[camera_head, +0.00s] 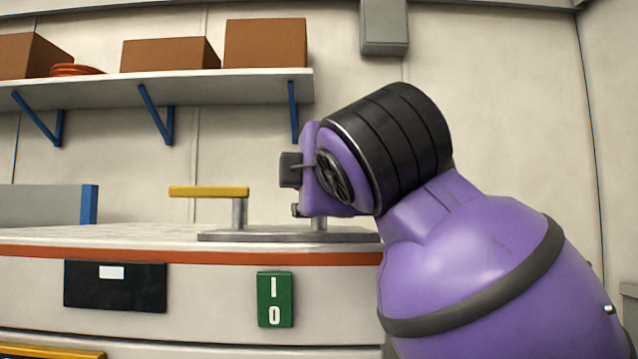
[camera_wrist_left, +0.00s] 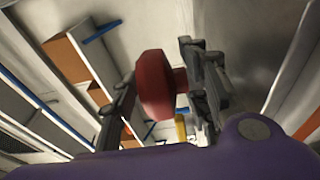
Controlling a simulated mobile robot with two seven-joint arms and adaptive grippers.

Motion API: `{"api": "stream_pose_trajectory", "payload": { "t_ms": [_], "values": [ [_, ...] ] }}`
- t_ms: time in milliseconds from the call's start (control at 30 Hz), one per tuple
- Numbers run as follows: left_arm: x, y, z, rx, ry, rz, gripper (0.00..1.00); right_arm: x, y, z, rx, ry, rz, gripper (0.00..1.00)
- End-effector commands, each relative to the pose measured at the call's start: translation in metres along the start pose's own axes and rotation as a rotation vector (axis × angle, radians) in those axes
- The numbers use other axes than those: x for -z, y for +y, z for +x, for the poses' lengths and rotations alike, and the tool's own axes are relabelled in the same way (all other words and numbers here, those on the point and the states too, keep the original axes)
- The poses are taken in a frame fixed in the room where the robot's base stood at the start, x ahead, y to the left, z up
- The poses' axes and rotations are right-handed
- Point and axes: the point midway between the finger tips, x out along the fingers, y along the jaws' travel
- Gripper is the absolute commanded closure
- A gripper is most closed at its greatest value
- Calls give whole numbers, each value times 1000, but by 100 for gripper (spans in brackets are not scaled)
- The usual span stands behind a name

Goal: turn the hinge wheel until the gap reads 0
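The red, many-sided hinge wheel (camera_wrist_left: 156,86) shows in the left wrist view with a short hub on its right. My left gripper (camera_wrist_left: 163,95) has one finger on each side of it; the fingers stand apart, and I see no clear grip. In the head view a purple arm reaches in from the right, its end over a grey metal plate (camera_head: 222,237) on the bench. It matches what the left wrist view shows, so I take it as my left arm. It hides the wheel there. I see no gap reading. My right gripper is not in view.
A yellow bar (camera_head: 208,191) stands on a post on the plate, left of the arm's end. The bench front carries a black panel (camera_head: 115,287) and a green I/O sign (camera_head: 275,299). A shelf (camera_head: 180,86) with brown boxes hangs behind. The bench is clear between plate and grey divider (camera_head: 40,205).

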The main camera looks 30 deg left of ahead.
Motion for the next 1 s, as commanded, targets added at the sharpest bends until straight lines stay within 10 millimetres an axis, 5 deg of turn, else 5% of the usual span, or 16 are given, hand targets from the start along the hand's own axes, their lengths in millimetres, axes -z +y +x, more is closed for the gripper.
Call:
{"api": "stream_pose_trajectory", "payload": {
  "t_ms": [367,800,1000],
  "values": [
    [0,1,-8,-2,-1,0,56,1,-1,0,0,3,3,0],
    [0,1,-94,-4,-1,-1,56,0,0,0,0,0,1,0],
    [0,0,-116,-1,0,0,56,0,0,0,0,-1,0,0]
  ]
}}
